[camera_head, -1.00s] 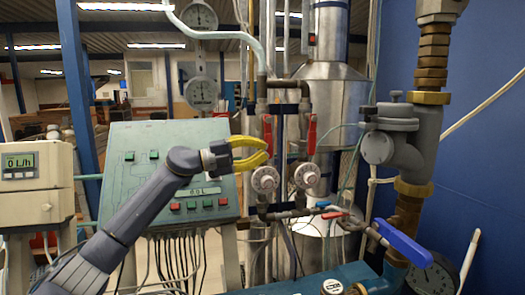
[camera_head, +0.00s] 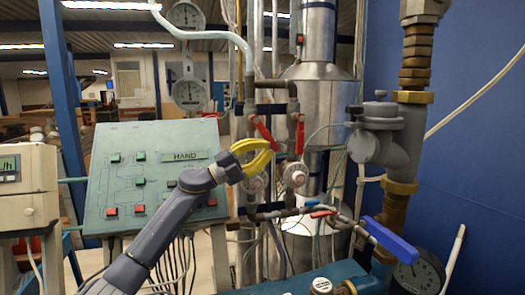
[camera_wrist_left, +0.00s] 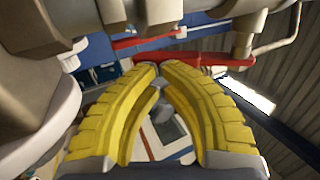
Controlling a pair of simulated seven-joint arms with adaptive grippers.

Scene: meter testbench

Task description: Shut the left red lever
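The left red lever (camera_head: 264,131) is on the left pipe in the head view and slants from upper left to lower right. My left gripper (camera_head: 274,147) has yellow fingers whose tips are at the lever's lower end; I cannot tell whether they touch it. In the left wrist view the yellow fingers (camera_wrist_left: 160,68) curve together with their tips meeting or nearly so, and nothing is visible held between them. A red bar (camera_wrist_left: 195,58) lies just beyond the tips there. The right red lever (camera_head: 300,134) hangs upright on the neighbouring pipe. My right gripper is not in view.
Two round dials (camera_head: 294,175) sit below the levers. A green control panel (camera_head: 125,165) reading HAND stands left, behind my arm. A blue-handled valve (camera_head: 390,241) and a grey meter body (camera_head: 375,145) are at right. Steel tanks (camera_head: 318,110) stand behind the pipes.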

